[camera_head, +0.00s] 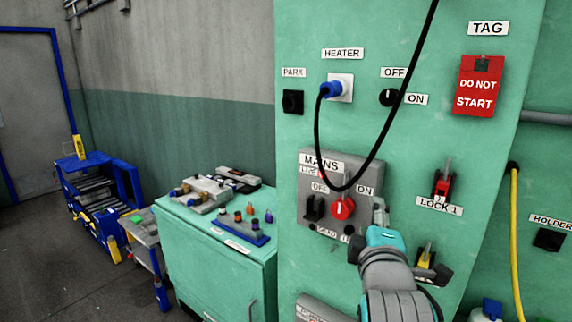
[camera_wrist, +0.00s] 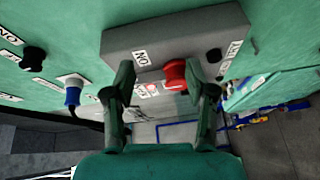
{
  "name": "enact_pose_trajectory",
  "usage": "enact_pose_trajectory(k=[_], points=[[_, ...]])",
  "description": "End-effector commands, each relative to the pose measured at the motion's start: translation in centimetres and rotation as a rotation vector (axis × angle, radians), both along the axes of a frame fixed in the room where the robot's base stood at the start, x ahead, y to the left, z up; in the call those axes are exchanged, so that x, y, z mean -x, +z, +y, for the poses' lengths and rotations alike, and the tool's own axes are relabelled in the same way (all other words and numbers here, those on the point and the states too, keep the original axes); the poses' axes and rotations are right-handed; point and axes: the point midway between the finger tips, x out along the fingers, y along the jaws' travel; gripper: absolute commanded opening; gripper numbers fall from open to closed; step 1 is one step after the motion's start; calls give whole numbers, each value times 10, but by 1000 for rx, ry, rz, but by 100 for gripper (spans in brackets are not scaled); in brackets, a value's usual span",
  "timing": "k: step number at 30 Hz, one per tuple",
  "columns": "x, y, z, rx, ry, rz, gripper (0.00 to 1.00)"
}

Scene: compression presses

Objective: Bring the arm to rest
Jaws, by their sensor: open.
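My gripper (camera_head: 367,229) is open in front of the green panel, just right of and below the red mains knob (camera_head: 342,208). In the wrist view my gripper (camera_wrist: 160,80) shows two spread dark fingers with nothing held. There the red knob (camera_wrist: 175,74) appears between the fingertips, nearer the right one; I cannot tell whether either finger touches it. The knob sits on the grey mains box (camera_head: 350,165), with its white mark roughly upright. My arm reaches in from the bottom of the head view and hides part of the panel.
A black cable hangs in a loop from the blue plug (camera_head: 330,89) across the mains box front. A red lock (camera_head: 443,188) and a yellow-and-black lock (camera_head: 426,256) are close right of my gripper. A green cabinet (camera_head: 215,260) stands left; floor beyond is partly clear.

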Motion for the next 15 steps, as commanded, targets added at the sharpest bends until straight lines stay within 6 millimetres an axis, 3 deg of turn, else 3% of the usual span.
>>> enact_pose_trajectory(k=[1, 3, 15], points=[[2, -21, -1, -15, 6, 11, 56], [5, -45, -1, -44, 16, 10, 56], [50, -171, -5, -242, 71, 26, 56]])
